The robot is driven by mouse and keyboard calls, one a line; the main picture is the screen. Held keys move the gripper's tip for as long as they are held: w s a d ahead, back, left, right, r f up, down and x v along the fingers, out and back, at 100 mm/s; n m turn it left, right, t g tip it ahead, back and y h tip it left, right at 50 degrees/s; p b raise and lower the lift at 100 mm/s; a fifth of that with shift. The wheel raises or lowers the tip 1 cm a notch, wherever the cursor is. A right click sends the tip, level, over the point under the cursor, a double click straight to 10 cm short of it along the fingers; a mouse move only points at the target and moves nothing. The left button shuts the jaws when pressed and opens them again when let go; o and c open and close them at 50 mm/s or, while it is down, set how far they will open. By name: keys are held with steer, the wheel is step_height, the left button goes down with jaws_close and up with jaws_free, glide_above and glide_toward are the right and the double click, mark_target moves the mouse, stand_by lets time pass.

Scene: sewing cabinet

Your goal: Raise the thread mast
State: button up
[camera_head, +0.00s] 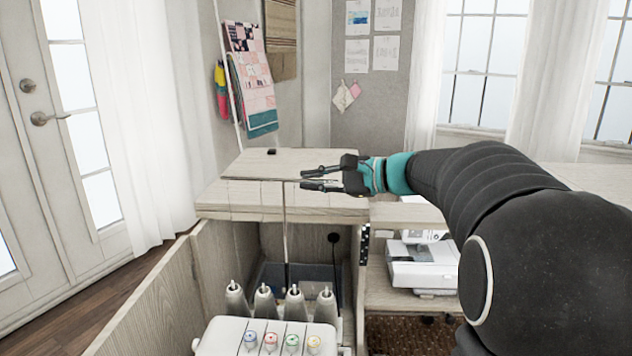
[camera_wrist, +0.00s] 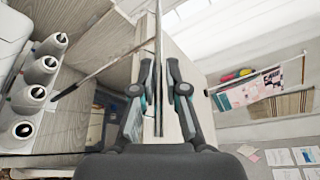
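The thread mast is a thin metal post (camera_head: 286,235) rising behind the white machine, with a thin crossbar (camera_head: 250,180) at its top, level with the cabinet top. My gripper (camera_head: 305,180) reaches in from the right at the crossbar's right end. In the wrist view the crossbar (camera_wrist: 158,25) runs lengthwise between the two fingers of my gripper (camera_wrist: 160,68), and the post (camera_wrist: 100,72) slants off to the left. A gap shows between the fingers, so it looks open around the bar; contact is not clear. The post's foot is hidden.
The white machine (camera_head: 265,338) with coloured dials and several thread cones (camera_head: 295,302) sits in the open cabinet well. Wooden cabinet top panels (camera_head: 235,195) lie close under my gripper. A second white machine (camera_head: 425,270) stands on a shelf at right. Space above the crossbar looks clear.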

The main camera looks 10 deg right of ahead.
steer(key=o, duration=0.3)
steer(key=shift+a+r, duration=0.1)
steer(key=shift+r, duration=0.15)
steer(key=shift+f, duration=0.1)
steer(key=shift+s, duration=0.1)
steer(key=v, duration=1.2)
